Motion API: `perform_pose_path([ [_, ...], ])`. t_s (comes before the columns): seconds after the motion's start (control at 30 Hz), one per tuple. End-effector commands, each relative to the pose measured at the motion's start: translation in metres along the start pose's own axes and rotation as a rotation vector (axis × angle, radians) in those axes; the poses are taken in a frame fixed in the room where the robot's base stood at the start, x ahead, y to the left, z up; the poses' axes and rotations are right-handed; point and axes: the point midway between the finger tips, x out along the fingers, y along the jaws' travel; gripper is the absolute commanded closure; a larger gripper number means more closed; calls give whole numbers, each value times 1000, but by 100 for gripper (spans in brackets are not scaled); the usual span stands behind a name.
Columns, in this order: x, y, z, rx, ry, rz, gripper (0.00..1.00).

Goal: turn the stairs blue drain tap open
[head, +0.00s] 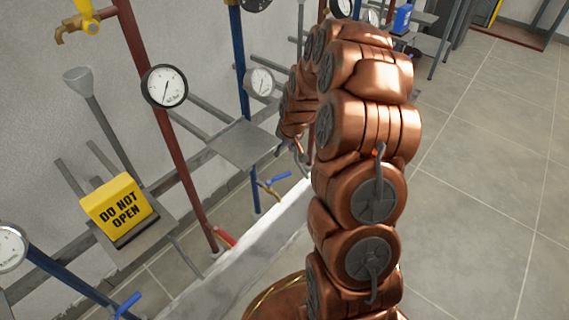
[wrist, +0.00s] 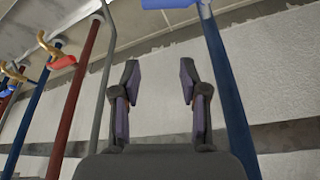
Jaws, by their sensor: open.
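In the wrist view my gripper (wrist: 160,82) is open and empty, its two fingers apart in front of a pale wall. A blue tap handle (wrist: 170,4) is at the top edge, beyond the fingertips and cut off by the frame. It is beside a blue pipe (wrist: 228,95) that passes right of the fingers. In the head view a blue tap handle (head: 278,179) sits on a brass tap low on a blue pipe (head: 241,70), left of my arm. I cannot tell which handle is the stairs one. In that view my gripper is largely hidden at the arm's end.
A red-handled tap (head: 226,239) is at the foot of a red pipe (head: 160,125). Another blue handle (head: 127,305) is at lower left. A yellow "DO NOT OPEN" sign (head: 117,207), gauges (head: 164,87) and grey plates (head: 236,143) stand among the pipes. Floor on the right is clear.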

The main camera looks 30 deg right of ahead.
Motion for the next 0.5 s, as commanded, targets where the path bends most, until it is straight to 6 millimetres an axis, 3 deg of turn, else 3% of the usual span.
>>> perform_pose_path([
  [0.13,8,1,-14,-2,-8,1,75],
  [0.37,18,2,-16,-2,-13,1,99],
  [0.5,33,2,-15,-2,-13,1,100],
])
